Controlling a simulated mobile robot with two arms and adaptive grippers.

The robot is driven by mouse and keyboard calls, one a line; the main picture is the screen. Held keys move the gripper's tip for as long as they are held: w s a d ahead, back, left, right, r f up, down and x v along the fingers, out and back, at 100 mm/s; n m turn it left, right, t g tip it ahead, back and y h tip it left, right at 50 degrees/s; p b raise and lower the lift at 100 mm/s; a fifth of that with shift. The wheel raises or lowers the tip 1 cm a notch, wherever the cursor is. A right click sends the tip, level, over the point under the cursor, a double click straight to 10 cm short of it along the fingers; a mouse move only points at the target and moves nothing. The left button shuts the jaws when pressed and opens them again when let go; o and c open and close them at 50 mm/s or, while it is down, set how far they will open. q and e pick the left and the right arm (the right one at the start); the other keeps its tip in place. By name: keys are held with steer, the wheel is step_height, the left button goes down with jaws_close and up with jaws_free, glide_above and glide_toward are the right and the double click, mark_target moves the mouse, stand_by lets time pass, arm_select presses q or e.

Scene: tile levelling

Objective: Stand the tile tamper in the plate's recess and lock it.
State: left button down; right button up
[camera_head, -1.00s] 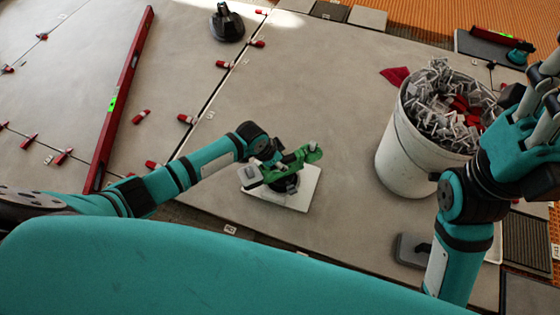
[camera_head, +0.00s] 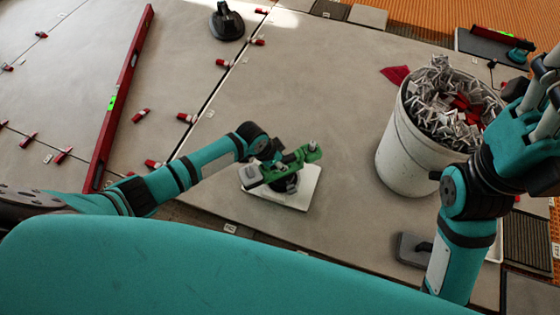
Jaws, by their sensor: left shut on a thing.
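The tile tamper, a green tool (camera_head: 304,154) with grey ends and a dark round lower part, is over the white plate (camera_head: 302,198) in the middle of the picture. My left gripper (camera_head: 277,164) is shut on the tamper from the upper left. The tamper and gripper cover the plate's middle, so its recess is hidden. I cannot tell whether the tamper's foot is seated in it or what state the lock is in. My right gripper (camera_head: 548,88) is raised at the right edge, away from the plate. It is partly cut off.
A white bucket (camera_head: 398,155) of clips and wedges stands to the right. A grey float (camera_head: 410,249) lies near my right arm. A red spirit level (camera_head: 122,90), a black suction lifter (camera_head: 227,24) and several red wedges are at the left. The tile (camera_head: 310,75) behind the plate is largely clear.

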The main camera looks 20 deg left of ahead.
arm_select(q)
steer(key=shift+w+r, duration=0.1)
steer(key=shift+r, duration=0.05)
steer(key=c, duration=1.1)
jaws_free()
steer(key=shift+o, duration=0.2)
steer(key=shift+s+f, duration=0.2)
steer(key=v, duration=1.2)
